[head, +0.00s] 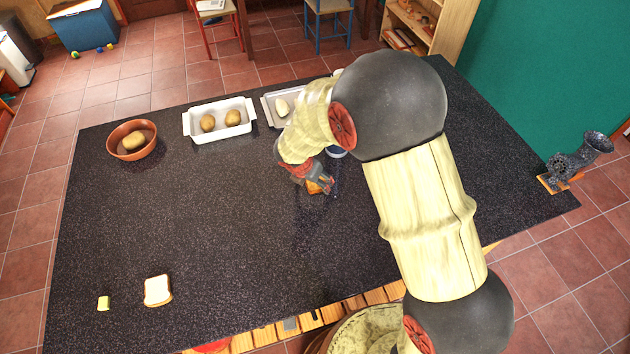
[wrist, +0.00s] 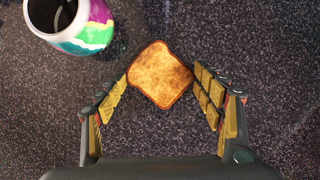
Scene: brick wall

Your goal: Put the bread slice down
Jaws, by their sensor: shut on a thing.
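A browned bread slice (wrist: 160,75) lies between the fingers of my gripper (wrist: 161,88) in the wrist view. The fingers touch its left and right edges, so my gripper is shut on it. In the head view my gripper (head: 322,186) is over the middle of the dark speckled counter (head: 220,230), and only a small orange-brown part of the slice (head: 314,187) shows. I cannot tell whether the slice touches the counter. A second, pale bread slice (head: 157,290) lies at the counter's front left, apart from my gripper.
A colourful cup (wrist: 75,28) stands just beyond the held slice, to its left. A yellow block (head: 103,303) is near the pale slice. A brown bowl (head: 118,150), a white dish (head: 190,122) and a tray (head: 267,105) line the far side. The counter's left middle is clear.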

